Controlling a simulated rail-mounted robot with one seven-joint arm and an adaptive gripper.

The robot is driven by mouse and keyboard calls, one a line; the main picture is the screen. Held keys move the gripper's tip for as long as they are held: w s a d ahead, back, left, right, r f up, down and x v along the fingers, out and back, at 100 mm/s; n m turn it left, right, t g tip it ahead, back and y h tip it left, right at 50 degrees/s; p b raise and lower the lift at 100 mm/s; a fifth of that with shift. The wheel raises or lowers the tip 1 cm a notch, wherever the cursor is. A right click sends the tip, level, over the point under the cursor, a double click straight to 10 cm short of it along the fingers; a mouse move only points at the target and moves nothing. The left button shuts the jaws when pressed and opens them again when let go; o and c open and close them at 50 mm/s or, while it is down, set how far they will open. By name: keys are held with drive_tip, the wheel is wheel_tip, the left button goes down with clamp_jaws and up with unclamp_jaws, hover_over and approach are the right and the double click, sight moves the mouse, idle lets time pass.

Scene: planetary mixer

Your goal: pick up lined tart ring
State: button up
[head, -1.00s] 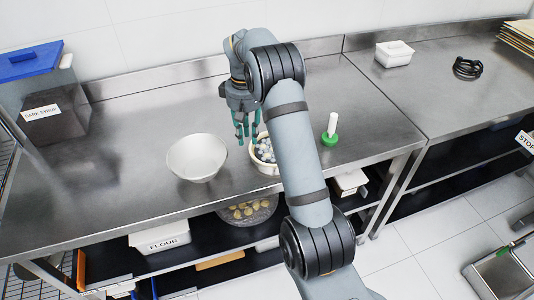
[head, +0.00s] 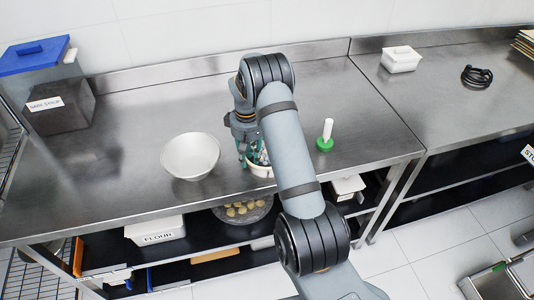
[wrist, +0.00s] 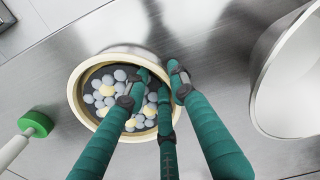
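The lined tart ring (wrist: 75,88) is a cream-coloured round rim filled with grey-white and yellowish balls. It sits on the steel table; in the head view (head: 261,171) it is partly hidden by my gripper and arm. My gripper (wrist: 158,80) has green fingers with dark tips and is down at the ring. In the wrist view the left fingertip is over the balls inside, and the right one is by the rim's right side. The fingers are apart, with part of the rim between them. I cannot tell whether any finger touches it.
A white bowl (head: 190,156) stands just left of the ring; it also shows in the wrist view (wrist: 285,75). A green-based tool with a white handle (head: 325,138) stands to the right. A dark syrup bin (head: 60,105) is at the far left. The table behind is clear.

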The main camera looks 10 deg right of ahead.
drive_tip(key=shift+s+a, duration=0.1)
drive_tip(key=shift+s, duration=0.15)
drive_tip(key=shift+c, duration=1.1)
drive_tip(key=shift+w, duration=0.2)
drive_tip(key=c, duration=0.3)
clamp_jaws()
drive_tip(key=shift+r, duration=0.15)
